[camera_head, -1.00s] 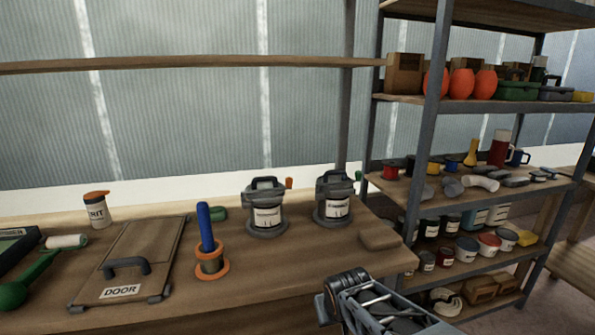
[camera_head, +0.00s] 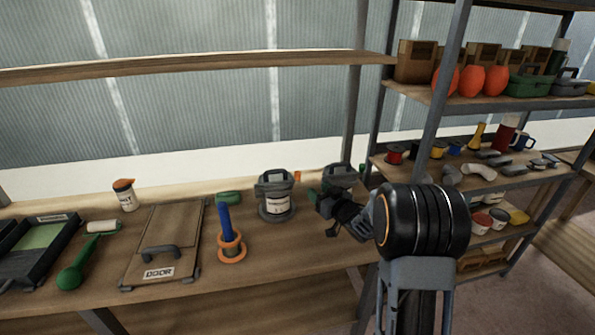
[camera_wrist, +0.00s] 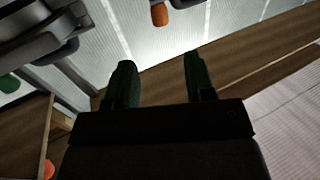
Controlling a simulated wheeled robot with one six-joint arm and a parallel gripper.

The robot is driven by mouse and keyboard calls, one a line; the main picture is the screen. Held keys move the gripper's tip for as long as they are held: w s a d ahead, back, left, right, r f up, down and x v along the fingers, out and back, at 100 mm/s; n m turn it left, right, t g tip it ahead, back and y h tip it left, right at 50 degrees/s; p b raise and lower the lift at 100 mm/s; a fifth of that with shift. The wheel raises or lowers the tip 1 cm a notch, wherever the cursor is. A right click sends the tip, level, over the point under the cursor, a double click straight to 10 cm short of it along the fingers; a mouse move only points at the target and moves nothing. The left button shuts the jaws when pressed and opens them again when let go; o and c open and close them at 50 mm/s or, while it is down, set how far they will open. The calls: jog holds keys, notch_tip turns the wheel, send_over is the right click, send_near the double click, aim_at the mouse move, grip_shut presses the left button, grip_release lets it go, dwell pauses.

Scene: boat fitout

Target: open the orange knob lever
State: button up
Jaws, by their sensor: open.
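A small orange knob (camera_head: 297,176) shows at the back of the bench, just right of the left grey-lidded canister. Its lever is too small to make out there. An orange piece, which looks like the same knob (camera_wrist: 159,14), is at the top of the wrist view, beyond the fingertips and apart from them. My gripper (camera_head: 318,201) is in front of the right canister, to the right of and nearer than the knob. In the wrist view its two green-tipped fingers (camera_wrist: 160,72) are spread, with nothing between them.
The left canister (camera_head: 277,205) stands beside my gripper; the right canister (camera_head: 343,178) is partly hidden by my arm. A loaded shelf rack (camera_head: 431,103) stands on the right.

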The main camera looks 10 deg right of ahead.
aim_at(299, 175)
jog(key=p+x, duration=0.1)
jog(key=x, duration=1.1)
jog(key=shift+w, duration=0.1)
grip_shut()
